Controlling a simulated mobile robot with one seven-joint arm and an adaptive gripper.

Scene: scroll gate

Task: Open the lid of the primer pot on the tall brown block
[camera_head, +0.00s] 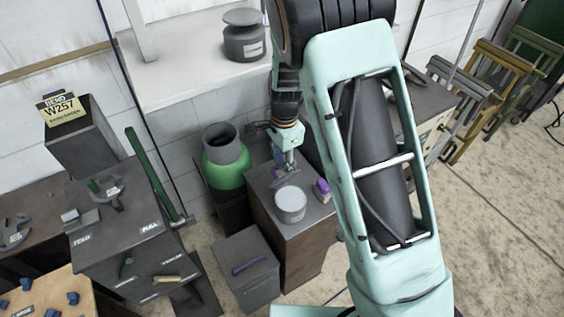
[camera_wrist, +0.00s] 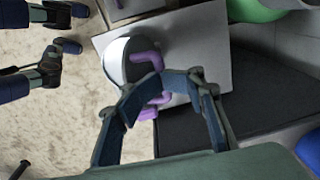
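The tall brown block (camera_head: 284,243) stands in the middle of the head view, with a grey top. A round pot with a pale grey top (camera_head: 291,201) stands on it, near the front. Its pale round top (camera_wrist: 119,62) also shows in the wrist view. A purple part (camera_head: 322,188) is just right of the pot. Purple bent pieces (camera_wrist: 147,57) show beside the pale top and behind my fingers. My gripper (camera_head: 285,180) is above the block, just behind the pot. In the wrist view my fingers (camera_wrist: 172,76) converge over the block; their gap and any contact are unclear.
A green container with a grey neck (camera_head: 226,163) stands left behind the block. A lower dark box with a purple handle (camera_head: 246,268) is at its front left. A labelled dark cabinet (camera_head: 125,240) stands further left. Open floor lies right of my arm.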

